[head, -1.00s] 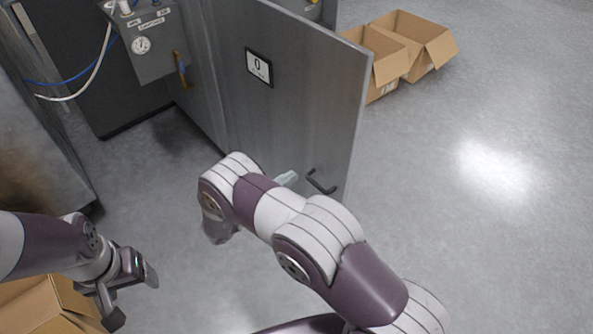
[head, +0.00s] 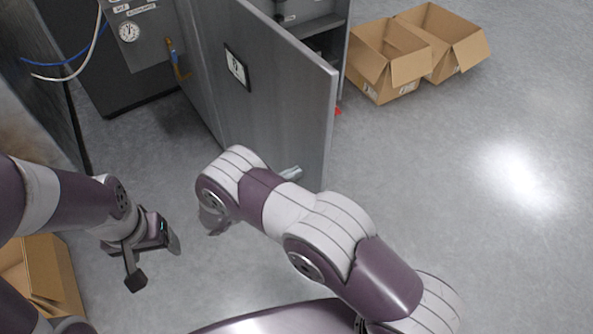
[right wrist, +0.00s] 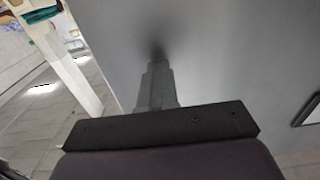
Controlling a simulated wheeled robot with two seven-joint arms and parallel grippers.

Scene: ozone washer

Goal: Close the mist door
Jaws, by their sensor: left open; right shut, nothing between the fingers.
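The mist door, a tall grey metal panel (head: 285,100) with a black-framed label (head: 237,67), stands at an angle in the upper middle of the head view. Its surface also fills much of the right wrist view (right wrist: 235,60). My right gripper (head: 290,173) shows only partly behind my right arm, close to the lower part of the door. In the right wrist view its shut fingers (right wrist: 156,75) point at the door face, with a dark shadow at the tips; they touch it or nearly do. My left gripper (head: 155,262) is open and empty, apart from the door.
Two open cardboard boxes (head: 385,60) stand on the floor right of the door. Another box (head: 50,275) is below my left arm. A grey unit with a gauge (head: 129,32) and hoses is at upper left. Shelves (head: 315,25) show behind the door. The right floor is clear.

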